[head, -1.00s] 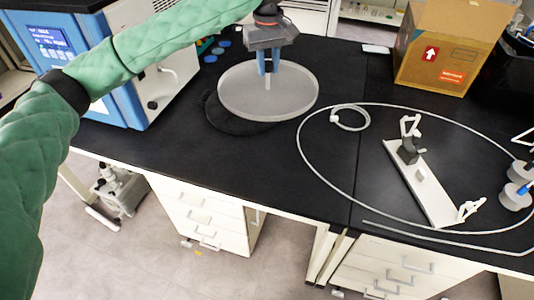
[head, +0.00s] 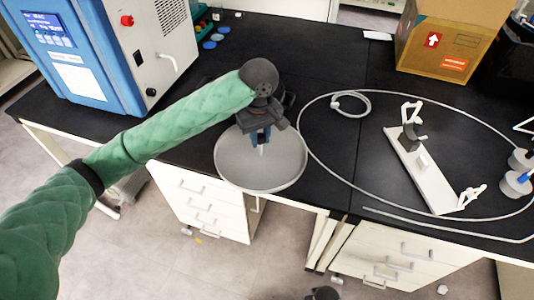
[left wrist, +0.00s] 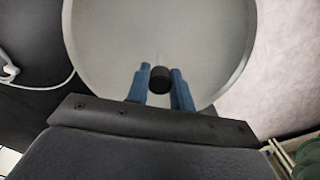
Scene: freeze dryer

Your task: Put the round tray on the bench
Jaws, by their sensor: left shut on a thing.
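The round tray (head: 240,172) is a shallow grey disc with a raised rim and a small dark knob at its centre, which shows in the left wrist view (left wrist: 160,80). My left gripper (head: 261,138) stands over its middle, pointing down, with its blue fingers around the knob. The tray hangs in this grip at the front edge of the black bench (head: 190,135). In the left wrist view, dark bench shows left of the tray and pale floor right of it. Its height above the bench is hard to tell. My right gripper is not recognisable in view.
A blue and white machine (head: 100,60) stands at the bench's left. A thin hose (head: 312,148) loops on the bench right of the tray, around a white stand (head: 420,175). A cardboard box (head: 450,40) is at the back right.

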